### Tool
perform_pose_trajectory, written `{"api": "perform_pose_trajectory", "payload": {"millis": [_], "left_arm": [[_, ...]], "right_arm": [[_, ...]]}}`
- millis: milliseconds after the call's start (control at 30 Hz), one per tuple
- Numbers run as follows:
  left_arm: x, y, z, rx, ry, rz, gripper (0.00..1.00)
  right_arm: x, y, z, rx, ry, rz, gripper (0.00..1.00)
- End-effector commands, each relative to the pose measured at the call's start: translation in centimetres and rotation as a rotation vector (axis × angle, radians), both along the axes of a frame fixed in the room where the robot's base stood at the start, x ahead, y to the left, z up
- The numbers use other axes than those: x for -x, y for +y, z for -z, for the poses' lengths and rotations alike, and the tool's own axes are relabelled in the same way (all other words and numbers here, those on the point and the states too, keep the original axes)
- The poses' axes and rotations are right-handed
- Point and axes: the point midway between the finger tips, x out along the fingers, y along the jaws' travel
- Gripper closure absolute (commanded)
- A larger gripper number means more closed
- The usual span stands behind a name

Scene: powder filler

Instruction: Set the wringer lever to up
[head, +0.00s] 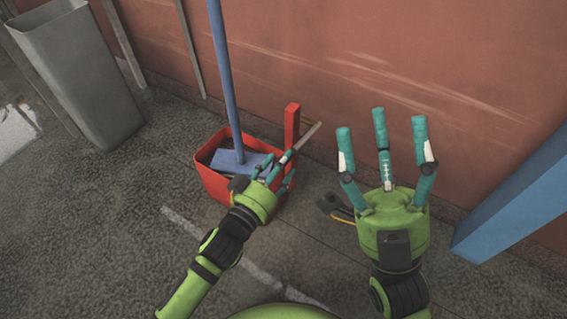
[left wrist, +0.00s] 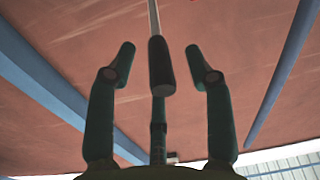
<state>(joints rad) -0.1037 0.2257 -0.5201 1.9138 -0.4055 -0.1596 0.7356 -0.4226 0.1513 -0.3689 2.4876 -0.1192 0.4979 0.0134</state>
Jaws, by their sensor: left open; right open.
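The red mop bucket (head: 210,177) stands on the floor near the wall, with a red upright post (head: 292,125) at its right side. The wringer lever (head: 308,136) is a thin pale rod that slants beside the post, from upper right down toward my left gripper. My left gripper (head: 272,172) is open at the lever's lower end; contact cannot be told. In the left wrist view the pale rod (left wrist: 153,16) runs up beyond the middle of the open fingers. My right gripper (head: 381,135) is open and empty, fingers raised, right of the bucket.
A blue mop (head: 225,80) stands in the bucket, its pole tall and leaning. A grey bin (head: 75,75) stands at the upper left. A red wall (head: 400,50) runs along the back, and a blue beam (head: 515,200) is at the right. Floor left of the bucket is clear.

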Motion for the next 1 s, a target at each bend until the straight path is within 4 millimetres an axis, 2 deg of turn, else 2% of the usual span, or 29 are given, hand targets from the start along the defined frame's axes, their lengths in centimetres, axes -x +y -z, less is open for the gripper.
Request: {"api": "perform_pose_trajectory", "payload": {"millis": [167,433,467,500,567,600,1000], "left_arm": [[-1.3,-0.7,0.1,0.0,-0.001,0.0,0.48],[-1.5,-0.8,0.0,0.0,0.002,-0.001,0.48],[-1.5,-0.8,0.0,-0.001,0.001,-0.001,0.52],[-1.5,-0.8,0.0,-0.001,0.001,-0.001,0.68],[-1.5,-0.8,0.0,-0.001,0.001,-0.001,0.92],[-1.5,-0.8,0.0,-0.001,0.001,-0.001,1.0],[-1.6,-0.6,-0.2,-0.003,0.0,-0.003,1.0]], "right_arm": [[0.2,-0.4,0.2,-0.018,-0.028,0.001,0.33],[0.3,-0.4,0.1,-0.021,-0.033,0.001,0.33],[0.3,-0.4,0.1,-0.021,-0.033,0.001,0.33],[0.3,-0.4,0.1,-0.021,-0.033,0.001,0.33],[0.2,-0.4,0.1,-0.021,-0.033,0.001,0.33],[0.2,-0.4,0.1,-0.021,-0.033,0.001,0.33],[0.1,-0.3,-0.1,-0.016,-0.026,0.003,0.33]]}}
